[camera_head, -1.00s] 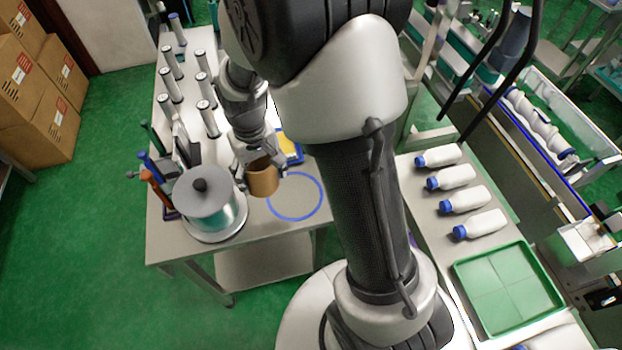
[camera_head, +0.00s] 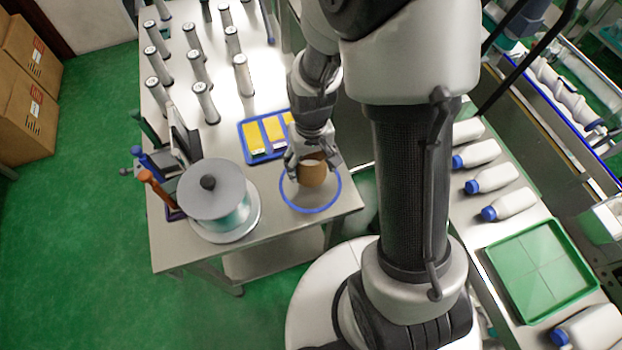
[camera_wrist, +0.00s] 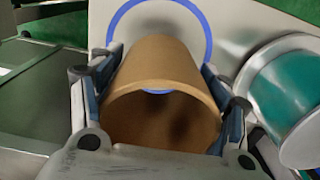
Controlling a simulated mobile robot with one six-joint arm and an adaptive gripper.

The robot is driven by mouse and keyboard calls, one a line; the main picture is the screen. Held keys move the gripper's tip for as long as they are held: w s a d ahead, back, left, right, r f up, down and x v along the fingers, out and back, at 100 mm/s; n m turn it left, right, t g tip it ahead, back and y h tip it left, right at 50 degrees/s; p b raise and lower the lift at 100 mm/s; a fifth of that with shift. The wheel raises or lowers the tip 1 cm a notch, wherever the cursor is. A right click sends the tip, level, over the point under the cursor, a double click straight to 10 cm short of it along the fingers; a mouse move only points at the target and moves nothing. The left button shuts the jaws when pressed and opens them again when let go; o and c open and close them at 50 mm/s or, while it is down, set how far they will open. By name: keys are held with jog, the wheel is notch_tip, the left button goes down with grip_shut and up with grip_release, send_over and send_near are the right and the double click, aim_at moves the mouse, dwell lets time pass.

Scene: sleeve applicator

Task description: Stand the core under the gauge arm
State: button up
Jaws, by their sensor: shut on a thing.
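The core is a brown cardboard tube (camera_head: 314,175), also seen end-on and hollow in the wrist view (camera_wrist: 165,65). My gripper (camera_head: 311,164) is shut on it, with a finger on either side of the tube in the wrist view (camera_wrist: 165,95). The core is over the blue ring (camera_head: 312,209) marked on the steel table, inside its outline in the head view. I cannot tell whether its lower end touches the table. The ring also shows beyond the core in the wrist view (camera_wrist: 207,30). I cannot make out a gauge arm in either view.
A lidded spool-like pot (camera_head: 217,198) stands left of the ring. A blue tray with yellow cards (camera_head: 265,137) lies just behind. Several grey posts (camera_head: 206,103) stand further back, and tools with orange and blue handles (camera_head: 155,185) stand at the left edge. The table's front right corner is bare.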

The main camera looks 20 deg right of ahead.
notch_tip(320, 180, down, 6)
jog(key=shift+b, duration=0.95)
jog(key=shift+r, duration=0.1)
jog(key=o, duration=0.9)
jog(key=shift+f, duration=0.25)
jog(key=o, duration=0.5)
jog(key=shift+r, duration=0.15)
